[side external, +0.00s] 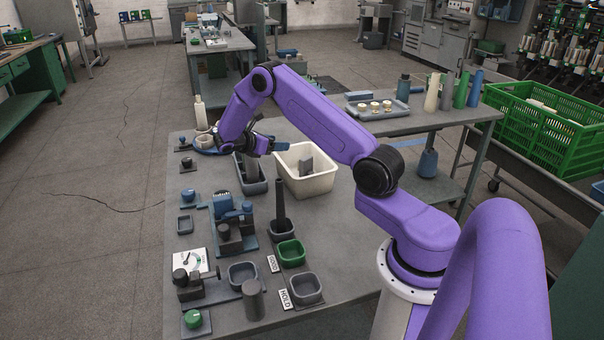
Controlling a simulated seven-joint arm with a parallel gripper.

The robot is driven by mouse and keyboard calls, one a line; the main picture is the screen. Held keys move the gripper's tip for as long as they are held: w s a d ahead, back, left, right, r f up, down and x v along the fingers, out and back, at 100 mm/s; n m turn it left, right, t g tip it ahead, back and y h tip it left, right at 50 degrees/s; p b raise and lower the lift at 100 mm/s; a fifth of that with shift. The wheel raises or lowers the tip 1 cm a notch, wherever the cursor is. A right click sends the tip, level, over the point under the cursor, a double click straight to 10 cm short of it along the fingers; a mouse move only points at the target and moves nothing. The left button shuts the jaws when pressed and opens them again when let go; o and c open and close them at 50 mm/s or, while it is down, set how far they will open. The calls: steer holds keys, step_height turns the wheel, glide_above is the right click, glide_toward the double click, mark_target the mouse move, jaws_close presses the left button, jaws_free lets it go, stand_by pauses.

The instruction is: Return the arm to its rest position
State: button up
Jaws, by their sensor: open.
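My purple arm reaches from the right over the grey worktable (330,232). My gripper (268,147) hangs at the far side of the table, in front of a cream bin (308,184) and above a dark tray (250,186). The gripper is open. A blue part shows at the gripper's end; I cannot tell whether it is a fingertip or something behind. I see nothing clearly held. The fingertips are small and partly hidden by the wrist.
A cream bottle (200,113) stands at the far left corner. A green crate (545,125) stands at right.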

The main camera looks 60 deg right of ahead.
steer(key=s+a+r+t+y, duration=0.1)
steer(key=s+a+r+y, duration=0.15)
steer(key=a, duration=0.55)
steer(key=s+a+r+m+t+y, duration=0.1)
steer(key=s+a+r+t, duration=0.15)
steer(key=a, duration=0.65)
steer(key=s+a+r+t+y, duration=0.1)
steer(key=s+a+r+y, duration=0.15)
steer(key=a, duration=0.55)
steer(key=s+a+r+y, duration=0.1)
steer(key=s+a+y, duration=0.1)
steer(key=s, duration=0.6)
steer(key=s+a+y, duration=0.2)
steer(key=s+a, duration=0.3)
steer(key=s, duration=0.4)
steer(key=s+a+r+m+y, duration=0.1)
steer(key=s+a+y, duration=0.2)
steer(key=s, duration=0.6)
steer(key=shift+s+a+r, duration=0.15)
steer(key=shift+a+r, duration=0.15)
steer(key=shift+a, duration=0.3)
